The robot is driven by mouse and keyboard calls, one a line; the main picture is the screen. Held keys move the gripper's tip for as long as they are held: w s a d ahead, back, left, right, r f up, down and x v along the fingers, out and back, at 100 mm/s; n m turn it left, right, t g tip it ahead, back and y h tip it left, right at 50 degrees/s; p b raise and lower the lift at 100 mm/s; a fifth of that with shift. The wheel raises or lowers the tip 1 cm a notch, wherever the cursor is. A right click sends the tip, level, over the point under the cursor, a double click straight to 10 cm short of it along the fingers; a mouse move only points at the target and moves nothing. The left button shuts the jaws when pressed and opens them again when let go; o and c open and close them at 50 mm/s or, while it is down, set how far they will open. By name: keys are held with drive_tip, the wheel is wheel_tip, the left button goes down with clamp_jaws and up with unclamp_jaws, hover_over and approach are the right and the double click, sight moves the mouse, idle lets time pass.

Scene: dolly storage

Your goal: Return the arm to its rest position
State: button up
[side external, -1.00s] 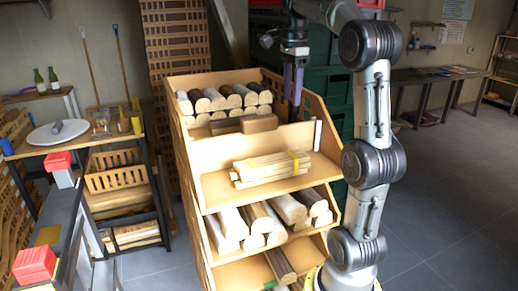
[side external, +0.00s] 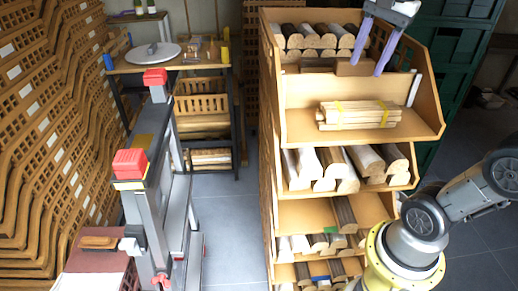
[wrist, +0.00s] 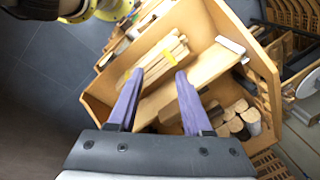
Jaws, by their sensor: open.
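My gripper (side external: 366,69) is at the upper right of the wooden rack (side external: 425,122) in the side view. Its two purple fingers point down and stand apart. In the wrist view my gripper (wrist: 159,72) is open, with nothing held between the fingers. A bundle of pale sticks (side external: 357,115) with yellow bands lies on a rack shelf, below the fingers in the side picture; the bundle also shows in the wrist view (wrist: 152,65). Brown blocks (side external: 350,68) appear beside the fingertips in the side view; I cannot tell the gap in depth.
Cut logs (side external: 318,37) fill the rack's top, and more logs (side external: 320,168) lie on lower shelves. A dolly with red caps (side external: 130,163) stands left of the rack. A table with a white plate (side external: 153,55) is behind. Open grey floor (side external: 222,235) lies between.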

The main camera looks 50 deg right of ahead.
drive_tip(key=s+a+f+n+t, duration=0.1)
drive_tip(key=s+a+f+n, duration=0.1)
drive_tip(key=a+f+n, duration=0.2)
drive_tip(key=s+a+f+n+t, duration=0.2)
drive_tip(key=s+a+f+n, duration=0.1)
drive_tip(key=f+n, duration=0.7)
drive_tip(key=shift+s+a+n+y, duration=0.15)
drive_tip(key=shift+a+n+y, duration=0.3)
drive_tip(key=shift+n, duration=1.55)
